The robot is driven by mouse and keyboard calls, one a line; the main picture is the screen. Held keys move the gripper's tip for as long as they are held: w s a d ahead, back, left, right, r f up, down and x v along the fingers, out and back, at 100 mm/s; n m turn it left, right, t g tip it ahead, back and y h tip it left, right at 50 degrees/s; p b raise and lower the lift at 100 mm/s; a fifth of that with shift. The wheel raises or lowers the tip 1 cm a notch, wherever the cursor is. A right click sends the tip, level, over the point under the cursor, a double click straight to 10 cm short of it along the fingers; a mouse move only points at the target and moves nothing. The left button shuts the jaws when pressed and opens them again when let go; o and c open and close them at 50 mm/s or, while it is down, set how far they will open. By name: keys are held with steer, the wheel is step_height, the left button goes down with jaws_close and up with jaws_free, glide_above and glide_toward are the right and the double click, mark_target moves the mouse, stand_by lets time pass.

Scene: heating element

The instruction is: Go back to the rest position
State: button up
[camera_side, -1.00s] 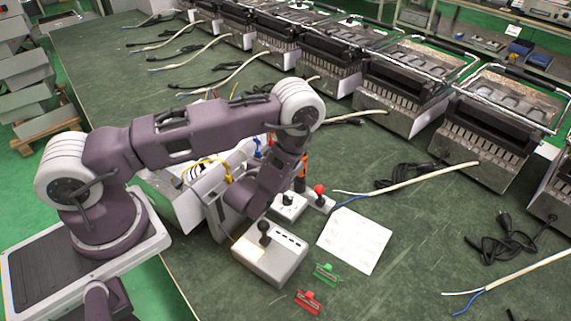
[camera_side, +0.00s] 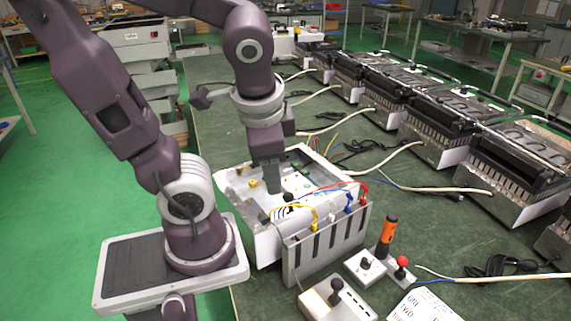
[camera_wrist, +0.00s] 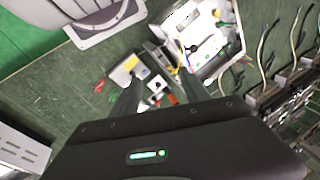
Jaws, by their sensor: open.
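My gripper (camera_side: 272,186) hangs below my raised arm and points down, in front of or above the open white unit (camera_side: 240,205) in the side view. Its exact height is hard to tell there. In the wrist view my gripper (camera_wrist: 160,88) shows two dark fingers spread apart with nothing held between them. The bench lies well below the fingers. The white unit (camera_wrist: 228,62) is to the right of the fingers in the wrist view, with coloured wires and small parts inside.
A grey slotted rack (camera_side: 328,243) with coloured leads stands against the unit. A joystick box (camera_side: 338,303), an orange-handled tool (camera_side: 388,236) and a red-knobbed lever (camera_side: 402,263) stand in front. Several metal heating appliances (camera_side: 435,125) line the right. Green bench (camera_side: 225,105) is free behind.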

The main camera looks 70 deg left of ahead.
steer(key=d+r+n+t+h, duration=0.2)
steer(key=d+r+t+h, duration=0.1)
steer(key=d, duration=0.3)
steer(key=shift+w+d+r+t, duration=0.2)
steer(key=shift+d+r+t, duration=0.1)
steer(key=shift+r, duration=0.35)
steer(key=shift+c, duration=0.4)
